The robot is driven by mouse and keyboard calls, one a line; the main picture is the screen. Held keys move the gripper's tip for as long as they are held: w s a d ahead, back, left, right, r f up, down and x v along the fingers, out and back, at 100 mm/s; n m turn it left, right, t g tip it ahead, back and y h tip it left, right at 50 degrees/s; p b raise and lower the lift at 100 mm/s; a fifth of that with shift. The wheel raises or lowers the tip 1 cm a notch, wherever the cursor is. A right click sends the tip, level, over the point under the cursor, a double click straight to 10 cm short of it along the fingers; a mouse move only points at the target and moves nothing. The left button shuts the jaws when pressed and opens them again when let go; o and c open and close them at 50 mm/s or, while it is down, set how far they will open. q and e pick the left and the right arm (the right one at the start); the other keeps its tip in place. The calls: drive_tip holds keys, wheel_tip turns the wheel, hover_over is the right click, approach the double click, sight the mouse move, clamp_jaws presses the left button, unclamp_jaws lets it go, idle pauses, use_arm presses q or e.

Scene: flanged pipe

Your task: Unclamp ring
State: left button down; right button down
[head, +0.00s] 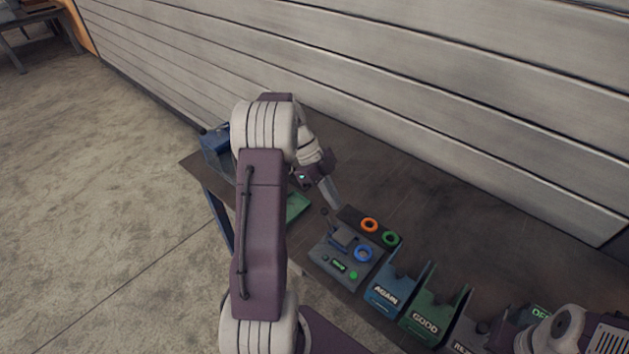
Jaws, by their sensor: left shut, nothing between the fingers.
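A grey fixture (326,262) stands on the dark table and carries a blue ring (363,253). A small clamp with an upright dark-tipped lever (325,213) is at the fixture's back left. My left gripper (335,203) is shut and empty, with its fingers pointing down just behind and right of the lever. I cannot tell whether the fingers touch the lever. Whether the clamp presses on the blue ring is too small to tell. My right arm (568,328) shows only in part at the bottom right, and its gripper is out of view.
An orange ring (370,225) and a green ring (391,238) lie on a dark plate behind the fixture. A blue AGAIN bin (386,295) and a green GOOD bin (425,322) stand to the right. A panelled wall (450,110) rises behind the table.

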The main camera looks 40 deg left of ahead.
use_arm(q)
drive_tip(key=a+r, duration=0.4)
drive_tip(key=a, duration=0.2)
drive_tip(key=shift+w+r, duration=0.25)
drive_tip(key=shift+w+a, duration=0.1)
drive_tip(key=shift+a, duration=0.05)
